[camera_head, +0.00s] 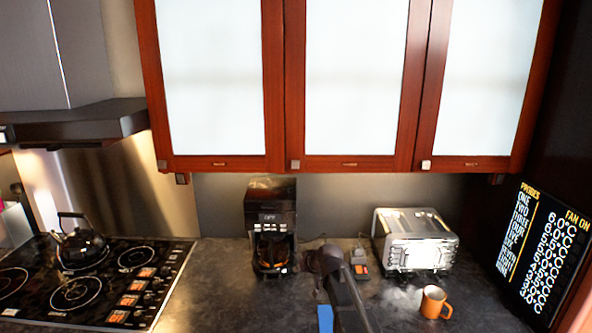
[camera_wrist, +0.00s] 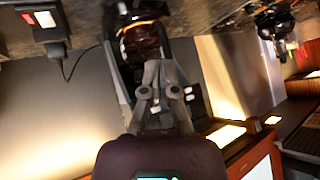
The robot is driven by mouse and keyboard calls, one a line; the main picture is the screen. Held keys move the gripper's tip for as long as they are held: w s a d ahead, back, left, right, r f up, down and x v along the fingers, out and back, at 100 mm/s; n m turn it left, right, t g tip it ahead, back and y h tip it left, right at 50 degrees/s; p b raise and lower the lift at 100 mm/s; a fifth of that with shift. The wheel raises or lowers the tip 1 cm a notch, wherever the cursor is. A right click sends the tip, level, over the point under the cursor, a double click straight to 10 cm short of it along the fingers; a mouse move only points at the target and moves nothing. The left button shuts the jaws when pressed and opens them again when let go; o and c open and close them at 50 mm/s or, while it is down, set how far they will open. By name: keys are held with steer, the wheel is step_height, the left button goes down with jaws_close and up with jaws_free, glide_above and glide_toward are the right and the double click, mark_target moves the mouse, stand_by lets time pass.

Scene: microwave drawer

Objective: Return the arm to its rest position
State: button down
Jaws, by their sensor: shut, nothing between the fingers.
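My gripper (camera_wrist: 158,72) shows in the wrist view with its fingers together and nothing between them. That view looks upside down, and the fingers lie in front of the dark coffee maker (camera_wrist: 112,60). In the head view my dark arm reaches up from the bottom edge, right of the coffee maker (camera_head: 271,215); the fingers cannot be made out there. I cannot tell whether the gripper touches anything.
The counter (camera_head: 215,280) holds a toaster (camera_head: 415,240) and an orange mug (camera_head: 435,302) at right. A stove (camera_head: 100,285) with a kettle (camera_head: 80,245) is at left. Shut cabinets (camera_head: 345,85) hang above. A display panel (camera_head: 543,250) stands at far right.

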steer(key=s+d+f+m+g+h+b, duration=0.1)
steer(key=s+d+f+g+h, duration=0.1)
steer(key=s+d, duration=0.3)
steer(key=s+d+f+m+g+h+b, duration=0.1)
steer(key=s+d+f, duration=0.3)
steer(key=s, duration=0.9)
steer(key=s+d+f+m+g+h+b, duration=0.1)
steer(key=s+d+f+m+g+h, duration=0.1)
steer(key=s+d, duration=0.5)
steer(key=shift+s+d+f+g+h+b, duration=0.3)
steer(key=shift+s+f+g+h, duration=0.2)
steer(key=shift+s+f+g, duration=0.45)
